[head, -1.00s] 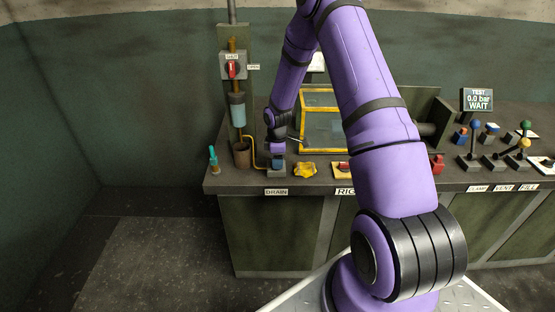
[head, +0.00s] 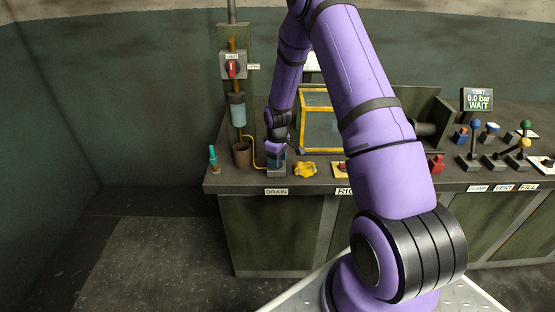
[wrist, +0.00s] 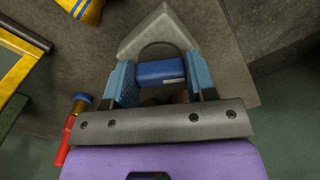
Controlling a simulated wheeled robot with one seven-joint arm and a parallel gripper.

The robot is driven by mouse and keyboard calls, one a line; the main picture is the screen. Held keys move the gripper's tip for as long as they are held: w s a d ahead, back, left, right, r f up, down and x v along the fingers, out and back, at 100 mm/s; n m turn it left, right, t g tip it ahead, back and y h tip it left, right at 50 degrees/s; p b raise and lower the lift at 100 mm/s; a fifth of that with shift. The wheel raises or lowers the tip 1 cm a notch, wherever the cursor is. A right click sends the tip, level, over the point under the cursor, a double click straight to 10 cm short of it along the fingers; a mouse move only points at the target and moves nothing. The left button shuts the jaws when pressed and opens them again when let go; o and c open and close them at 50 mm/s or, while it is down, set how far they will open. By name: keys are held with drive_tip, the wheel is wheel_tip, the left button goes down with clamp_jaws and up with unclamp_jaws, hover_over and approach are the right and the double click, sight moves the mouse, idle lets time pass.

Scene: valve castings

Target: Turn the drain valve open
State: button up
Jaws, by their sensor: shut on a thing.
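The drain valve (head: 277,171) stands on the bench above the DRAIN label (head: 276,191). A thin yellow pipe reaches it from the left. In the wrist view its blue handle (wrist: 160,72) sits between the blue finger pads, with its grey body (wrist: 158,30) beyond. My gripper (head: 277,158) points down over the valve and is shut on the blue handle; it also shows in the wrist view (wrist: 160,80). In the head view the gripper hides much of the handle, so its exact angle is hard to tell.
A yellow cloth (head: 305,169) lies just right of the valve. A yellow-framed clear box (head: 320,125) stands behind it. A brown cup (head: 241,154) and a teal bottle (head: 213,160) stand to the left. A screen (head: 478,99) reads TEST 0.0 bar WAIT.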

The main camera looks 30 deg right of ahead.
drive_tip(key=m, duration=0.6)
drive_tip(key=shift+a+m, duration=0.15)
drive_tip(key=shift+m, duration=0.15)
drive_tip(key=m, duration=0.5)
drive_tip(key=shift+a, duration=0.1)
drive_tip(key=shift+m, duration=0.3)
drive_tip(key=o, duration=0.9)
drive_tip(key=shift+o, duration=0.2)
drive_tip(key=shift+r, duration=0.15)
wheel_tip(320, 180, up, 11)
drive_tip(key=shift+f, duration=0.2)
